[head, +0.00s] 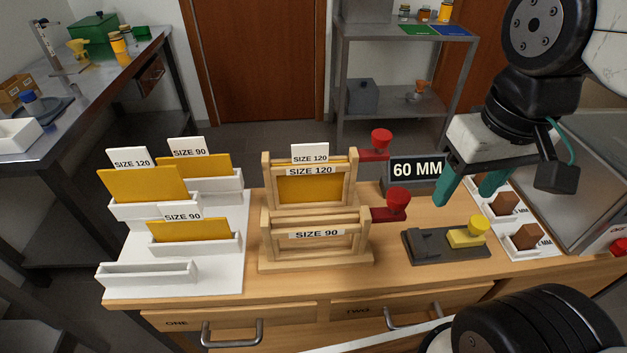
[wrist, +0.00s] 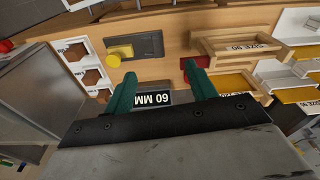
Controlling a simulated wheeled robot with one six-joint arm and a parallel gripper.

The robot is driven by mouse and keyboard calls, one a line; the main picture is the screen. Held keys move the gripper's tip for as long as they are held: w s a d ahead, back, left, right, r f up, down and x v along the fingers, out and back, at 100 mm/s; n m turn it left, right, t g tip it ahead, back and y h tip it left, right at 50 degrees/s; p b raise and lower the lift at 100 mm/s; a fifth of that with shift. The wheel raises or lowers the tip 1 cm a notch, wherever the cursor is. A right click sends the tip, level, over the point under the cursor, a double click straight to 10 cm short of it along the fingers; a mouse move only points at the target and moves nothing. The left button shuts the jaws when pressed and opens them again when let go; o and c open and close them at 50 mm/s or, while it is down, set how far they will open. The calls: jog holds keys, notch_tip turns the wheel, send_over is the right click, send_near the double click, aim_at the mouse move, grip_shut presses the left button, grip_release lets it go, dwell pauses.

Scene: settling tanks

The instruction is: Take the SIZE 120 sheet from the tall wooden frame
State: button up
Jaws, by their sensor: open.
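The tall wooden frame (head: 265,190) stands at the back middle of the wooden bench, labelled SIZE 120. A yellow sheet (head: 308,189) sits in it, with a white SIZE 120 tag (head: 310,152) above the top bar. A red knob on a red arm (head: 381,140) is at the frame's right side. A lower wooden frame labelled SIZE 90 (head: 317,234) stands in front and looks empty. My gripper (head: 468,192) is open and empty, to the right of the tall frame above the bench. Its green fingers (wrist: 161,93) show in the wrist view.
White racks (head: 222,268) at left hold several yellow sheets; the front slot is empty. A 60 MM sign (head: 417,169) stands near my gripper. A dark block with a yellow knob (head: 467,234) and a white tray with brown pieces (head: 523,251) are at right. A second red knob (head: 397,198) projects from the lower frame.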

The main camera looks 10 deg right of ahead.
jog(key=o, duration=0.4)
jog(key=shift+c, duration=0.2)
jog(key=o, duration=0.4)
jog(key=shift+a+f, duration=0.15)
jog(key=shift+a, duration=0.1)
jog(key=shift+c, duration=0.2)
jog(key=w+a, duration=0.2)
jog(key=w+a+n+g, duration=0.1)
jog(key=w+a, duration=0.1)
jog(key=w, duration=0.1)
jog(key=w+a+g, duration=0.1)
jog(key=w+a, duration=0.1)
jog(key=shift+w+f+n, duration=0.15)
jog(key=shift+w+n, duration=0.25)
send_over(310, 144)
jog(key=s+d, duration=0.3)
jog(key=s, duration=0.2)
jog(key=w+a+m, duration=0.2)
jog(key=w, duration=0.1)
jog(key=w+a+r, duration=0.1)
jog(key=w, duration=0.1)
jog(key=shift+w+a+m+t, duration=0.1)
jog(key=shift+a+m+t, duration=0.2)
jog(key=shift+m, duration=0.1)
jog(key=shift+d+f, duration=0.1)
jog(key=shift+f, duration=0.15)
jog(key=f, duration=0.7)
jog(key=shift+d+f, duration=0.15)
jog(key=shift+d, duration=0.05)
